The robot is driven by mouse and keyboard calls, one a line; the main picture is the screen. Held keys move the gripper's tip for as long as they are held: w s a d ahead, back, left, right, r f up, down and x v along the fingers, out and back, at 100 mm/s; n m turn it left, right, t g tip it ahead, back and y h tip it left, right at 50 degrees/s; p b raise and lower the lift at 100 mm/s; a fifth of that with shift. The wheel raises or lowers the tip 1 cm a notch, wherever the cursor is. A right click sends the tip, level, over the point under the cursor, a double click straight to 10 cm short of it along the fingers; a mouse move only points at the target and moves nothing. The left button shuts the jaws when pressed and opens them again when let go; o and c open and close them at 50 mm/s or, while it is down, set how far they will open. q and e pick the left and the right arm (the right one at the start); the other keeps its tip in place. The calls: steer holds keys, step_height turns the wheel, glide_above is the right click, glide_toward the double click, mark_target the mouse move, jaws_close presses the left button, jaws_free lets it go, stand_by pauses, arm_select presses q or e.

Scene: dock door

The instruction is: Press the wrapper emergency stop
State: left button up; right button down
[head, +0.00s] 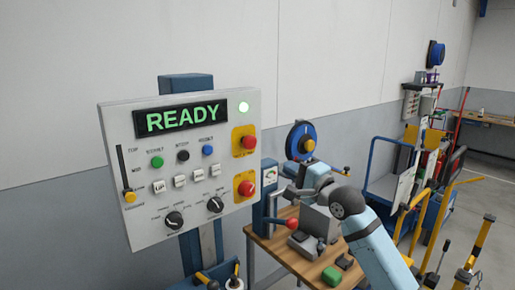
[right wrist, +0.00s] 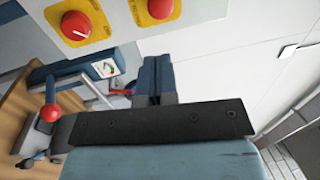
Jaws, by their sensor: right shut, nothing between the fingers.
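Two red mushroom buttons stand on yellow plates on the right side of a pale control panel (head: 120,215): an upper one (head: 249,142) and a lower one (head: 248,188). I cannot read which one is the wrapper's stop. In the right wrist view the lower button (right wrist: 77,26) and the upper button (right wrist: 160,8) show at the top. My right gripper (head: 284,192) is to the right of the panel, apart from both buttons. Its fingers (right wrist: 152,68) are shut and empty. My left gripper is out of view.
The panel's display (head: 182,118) reads READY in green, and a lamp (head: 243,107) is lit. A wooden bench (head: 290,262) below my right arm carries a red-knobbed lever (head: 292,223) and a green block (head: 331,276). Carts and yellow posts stand at the right.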

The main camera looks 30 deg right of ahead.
mark_target(252, 144)
steer(key=w+p, duration=0.1)
steer(key=w, duration=0.3)
steer(key=w+a+r+p, duration=0.1)
steer(key=w, duration=0.3)
steer(key=w+r+p, duration=0.1)
steer(key=w, duration=0.4)
steer(key=shift+w+a, duration=0.1)
steer(key=shift+a, duration=0.1)
